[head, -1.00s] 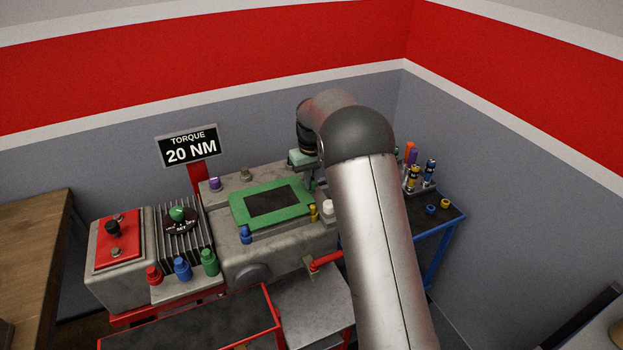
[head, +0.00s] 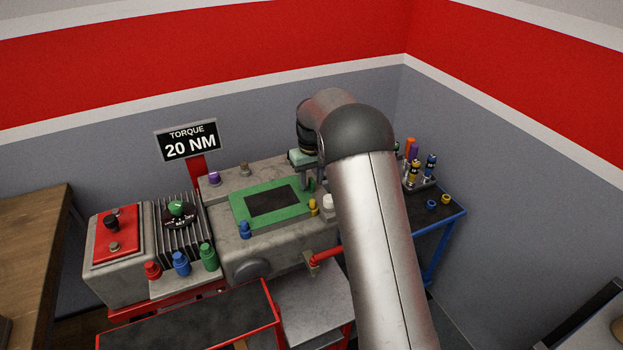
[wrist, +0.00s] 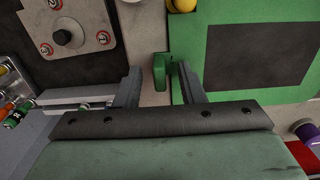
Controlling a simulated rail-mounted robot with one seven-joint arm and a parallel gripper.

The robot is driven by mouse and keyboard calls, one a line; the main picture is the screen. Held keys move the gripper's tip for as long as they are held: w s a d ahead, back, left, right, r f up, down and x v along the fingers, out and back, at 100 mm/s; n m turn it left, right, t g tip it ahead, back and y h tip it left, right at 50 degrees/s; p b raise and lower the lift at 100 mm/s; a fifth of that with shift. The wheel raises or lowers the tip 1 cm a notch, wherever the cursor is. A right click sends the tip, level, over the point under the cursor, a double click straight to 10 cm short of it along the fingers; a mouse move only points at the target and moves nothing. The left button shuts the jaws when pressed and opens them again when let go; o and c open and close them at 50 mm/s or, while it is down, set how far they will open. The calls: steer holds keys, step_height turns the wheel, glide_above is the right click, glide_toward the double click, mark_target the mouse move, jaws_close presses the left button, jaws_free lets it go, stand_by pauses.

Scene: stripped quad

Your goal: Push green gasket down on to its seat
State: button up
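The green gasket (head: 290,213), a flat rectangular frame around a dark opening, lies on top of the grey block (head: 280,245) in the head view. In the wrist view the gasket (wrist: 195,40) fills the upper right, with an upright green tab (wrist: 160,70) at its left edge. My gripper (wrist: 160,78) is open, its two fingers apart, with the tab between or just beyond the fingertips; contact cannot be told. In the head view my gripper (head: 307,183) is at the gasket's right end, partly hidden by my arm. Whether the gasket touches its seat cannot be told.
Blue (head: 245,229), yellow (head: 313,206), white (head: 328,201) and purple (head: 214,178) knobs stand around the gasket. A red pipe (head: 326,255) sticks out at the block's front right. A blue-framed cart (head: 440,222) with coloured parts stands at the right.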

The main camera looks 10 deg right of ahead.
steer(key=shift+r, duration=0.1)
step_height(320, 180, up, 17)
steer(key=b, duration=0.1)
stand_by(0.4)
steer(key=shift+r, duration=0.1)
steer(key=s+m, duration=0.1)
steer(key=s, duration=1.9)
steer(key=s+f, duration=0.5)
steer(key=s, duration=0.5)
steer(key=s+f+m, duration=0.1)
steer(key=s+f, duration=0.4)
steer(key=s, duration=0.5)
steer(key=shift+s+m+t, duration=0.3)
steer(key=shift+s, duration=0.05)
